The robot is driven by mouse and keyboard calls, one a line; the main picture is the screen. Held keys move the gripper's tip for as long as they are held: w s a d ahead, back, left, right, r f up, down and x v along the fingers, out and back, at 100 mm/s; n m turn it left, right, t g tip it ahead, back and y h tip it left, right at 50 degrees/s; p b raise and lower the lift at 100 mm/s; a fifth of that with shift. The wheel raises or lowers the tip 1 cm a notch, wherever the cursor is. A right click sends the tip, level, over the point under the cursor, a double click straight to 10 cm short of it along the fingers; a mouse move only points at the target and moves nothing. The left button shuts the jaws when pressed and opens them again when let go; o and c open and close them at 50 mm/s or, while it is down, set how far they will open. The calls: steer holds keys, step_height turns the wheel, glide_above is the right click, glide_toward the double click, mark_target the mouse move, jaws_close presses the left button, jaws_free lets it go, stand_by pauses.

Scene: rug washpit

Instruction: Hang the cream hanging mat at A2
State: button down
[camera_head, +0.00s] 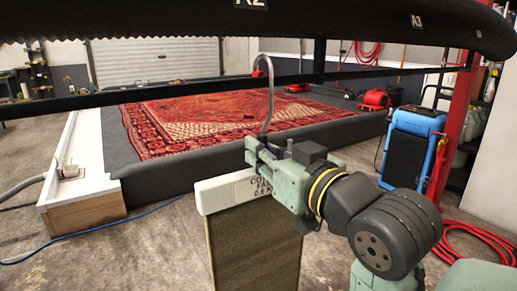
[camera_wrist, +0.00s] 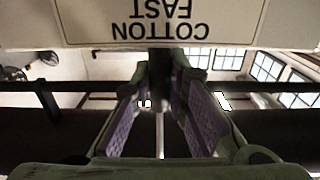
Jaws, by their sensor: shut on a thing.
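The hanging mat hangs upright below my gripper (camera_head: 268,152), with a pale cream header bar (camera_head: 225,192) and a dark olive-brown panel (camera_head: 253,250). Its grey metal hook (camera_head: 270,98) rises above my gripper and curves over at the top. My gripper is shut on the hook's stem just above the header. The A2 label (camera_head: 250,3) is on the thick black rail at the top edge, partly cut off, above the hook. The hook's top is below this rail and apart from it in the picture. The wrist view shows the header (camera_wrist: 160,22) upside down, reading "COTTON FAST".
A thinner black bar (camera_head: 190,90) crosses behind or near the hook; depth is unclear. The A3 label (camera_head: 417,21) is further right on the thick rail. A red post (camera_head: 457,110) stands at right. A red rug (camera_head: 200,118) lies in the pit behind.

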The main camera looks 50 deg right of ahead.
steer(key=x, duration=1.3)
steer(key=shift+p, duration=0.35)
stand_by(0.9)
steer(key=shift+w, duration=0.15)
stand_by(0.3)
step_height(320, 180, down, 4)
steer(key=b, duration=0.3)
stand_by(0.7)
steer(key=c, duration=1.5)
jaws_free()
steer(key=v, duration=1.2)
